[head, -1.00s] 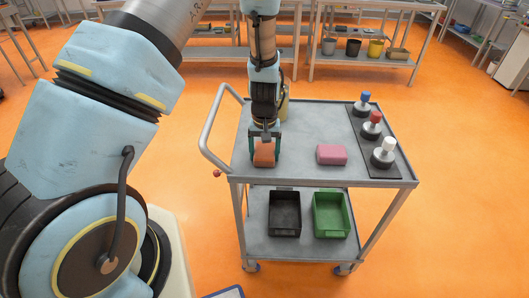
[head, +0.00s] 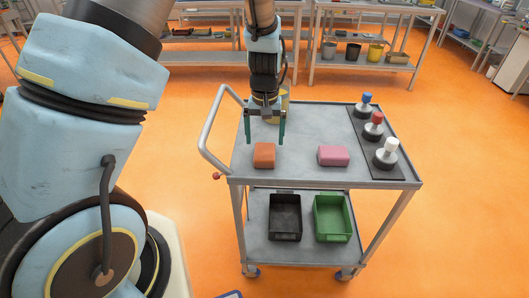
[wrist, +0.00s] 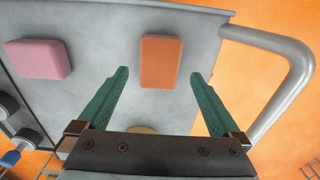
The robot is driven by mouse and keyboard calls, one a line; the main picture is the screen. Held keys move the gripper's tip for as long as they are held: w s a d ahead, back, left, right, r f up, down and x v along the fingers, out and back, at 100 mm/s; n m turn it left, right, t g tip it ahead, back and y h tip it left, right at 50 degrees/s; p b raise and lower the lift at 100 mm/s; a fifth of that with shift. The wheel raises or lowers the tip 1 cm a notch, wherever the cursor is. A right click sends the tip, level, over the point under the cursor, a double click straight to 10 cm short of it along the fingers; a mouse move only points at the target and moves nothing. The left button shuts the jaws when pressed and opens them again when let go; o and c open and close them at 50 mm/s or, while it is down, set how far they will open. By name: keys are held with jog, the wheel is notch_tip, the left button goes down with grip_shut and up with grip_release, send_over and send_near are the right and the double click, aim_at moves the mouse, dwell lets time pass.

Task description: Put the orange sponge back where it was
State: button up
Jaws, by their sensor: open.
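The orange sponge (head: 264,155) lies flat on the grey cart top, near the front left corner. It also shows in the wrist view (wrist: 161,62), ahead of and between the two fingertips. My gripper (head: 265,139) is open and empty, with its green fingers above and behind the sponge and apart from it. It shows in the wrist view (wrist: 160,75) with the fingers spread wider than the sponge.
A pink sponge (head: 333,156) lies right of the orange one. A dark strip with blue, red (head: 373,126) and white knobbed pieces runs along the right side. A yellowish container (head: 284,98) stands behind my gripper. Black (head: 285,230) and green (head: 332,234) bins sit on the lower shelf.

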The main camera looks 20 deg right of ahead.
aim_at(265, 153)
jog(key=w+a+r+n, duration=0.2)
jog(key=a+r, duration=0.7)
jog(key=a, duration=0.4)
jog(key=s+a+r+n, duration=0.1)
jog(key=s+a, duration=0.1)
jog(key=a, duration=0.6)
jog(key=s+a+r+t, duration=0.1)
jog(key=s+a+r, duration=0.1)
jog(key=a, duration=0.7)
jog(key=shift+s+n+b, duration=0.4)
jog(key=shift+s, duration=0.3)
